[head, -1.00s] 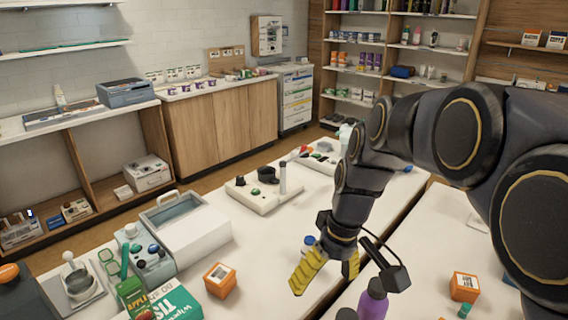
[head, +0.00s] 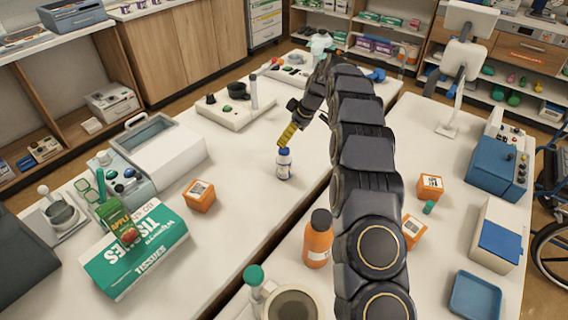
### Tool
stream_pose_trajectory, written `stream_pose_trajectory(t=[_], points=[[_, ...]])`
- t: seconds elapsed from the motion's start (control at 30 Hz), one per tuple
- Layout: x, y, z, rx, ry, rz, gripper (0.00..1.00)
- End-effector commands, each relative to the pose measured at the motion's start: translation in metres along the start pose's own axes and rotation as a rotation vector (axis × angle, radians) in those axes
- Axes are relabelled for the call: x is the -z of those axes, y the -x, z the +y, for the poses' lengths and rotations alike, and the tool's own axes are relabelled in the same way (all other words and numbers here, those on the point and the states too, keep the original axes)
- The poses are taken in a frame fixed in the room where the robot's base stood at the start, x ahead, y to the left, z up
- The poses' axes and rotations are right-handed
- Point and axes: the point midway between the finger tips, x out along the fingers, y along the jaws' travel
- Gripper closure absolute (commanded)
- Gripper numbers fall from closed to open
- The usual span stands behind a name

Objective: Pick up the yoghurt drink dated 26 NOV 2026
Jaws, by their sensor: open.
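A small white bottle with a blue cap (head: 284,165) stands upright on the white table; it looks like a small drink bottle. Its label is too small to read, so I cannot tell its date. My gripper (head: 286,141), with yellow fingers, is open and just above and behind the bottle's cap in the picture. I cannot tell whether it touches the cap. Only one finger shows clearly.
An orange bottle (head: 318,240) and a green-capped container (head: 254,276) stand at the front. A tissue box (head: 135,248), an orange box (head: 200,196) and a white-lidded case (head: 168,150) are to the left. A white board with fittings (head: 228,108) lies behind. Table around the bottle is clear.

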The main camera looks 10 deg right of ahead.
Motion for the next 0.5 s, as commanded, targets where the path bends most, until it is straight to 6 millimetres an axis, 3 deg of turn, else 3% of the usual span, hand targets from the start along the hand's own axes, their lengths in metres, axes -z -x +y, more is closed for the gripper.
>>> stream_pose_trajectory(t=[0.27, 0.5], points=[[-0.002, -0.026, -0.003, -0.001, -0.001, 0.0, 0.31], [-0.006, -0.062, -0.008, 0.002, -0.002, -0.002, 0.31]])
